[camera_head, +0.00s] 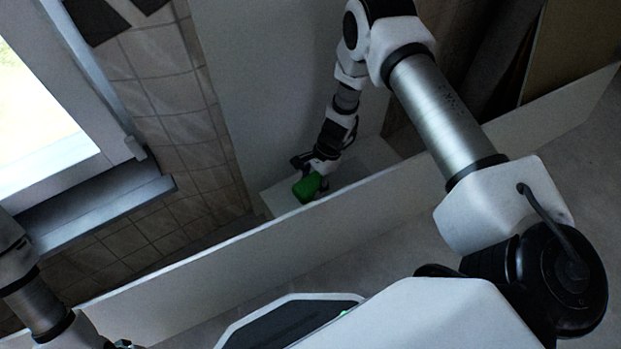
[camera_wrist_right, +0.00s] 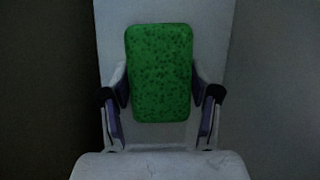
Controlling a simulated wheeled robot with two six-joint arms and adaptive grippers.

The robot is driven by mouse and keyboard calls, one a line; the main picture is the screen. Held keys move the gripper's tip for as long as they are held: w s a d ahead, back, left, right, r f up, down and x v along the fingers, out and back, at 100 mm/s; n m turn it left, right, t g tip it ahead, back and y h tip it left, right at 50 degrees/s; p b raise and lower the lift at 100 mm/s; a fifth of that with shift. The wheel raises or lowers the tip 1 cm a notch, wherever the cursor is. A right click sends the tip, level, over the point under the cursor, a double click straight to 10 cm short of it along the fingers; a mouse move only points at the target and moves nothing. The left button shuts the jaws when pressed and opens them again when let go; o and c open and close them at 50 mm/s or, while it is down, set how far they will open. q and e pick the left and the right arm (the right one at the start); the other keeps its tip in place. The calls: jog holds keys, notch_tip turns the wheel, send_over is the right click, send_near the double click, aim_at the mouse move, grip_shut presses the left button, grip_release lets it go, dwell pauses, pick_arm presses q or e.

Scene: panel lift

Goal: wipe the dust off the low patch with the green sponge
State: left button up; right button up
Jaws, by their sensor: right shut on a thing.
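The green sponge (camera_head: 307,187) is held in my right gripper (camera_head: 313,176), beyond the long white panel in the head view. In the right wrist view the sponge (camera_wrist_right: 160,73) sits upright between the two fingers of my right gripper (camera_wrist_right: 160,100), which press on its sides. Behind the sponge is a pale, light grey surface (camera_wrist_right: 208,40); I cannot tell whether the sponge touches it. I cannot make out the dust or the low patch. Part of my left arm shows at the lower left of the head view, but its gripper fingers are not clearly visible.
A long white low panel (camera_head: 230,262) runs diagonally between my body and the right gripper. A pale block or shelf (camera_head: 371,165) lies by the gripper. A tall pale board (camera_head: 270,80) stands behind. A tiled wall (camera_head: 180,110) and a window (camera_head: 45,110) are at left.

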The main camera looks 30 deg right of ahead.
jog(key=shift+r+p, duration=2.25)
jog(key=shift+r, duration=0.75)
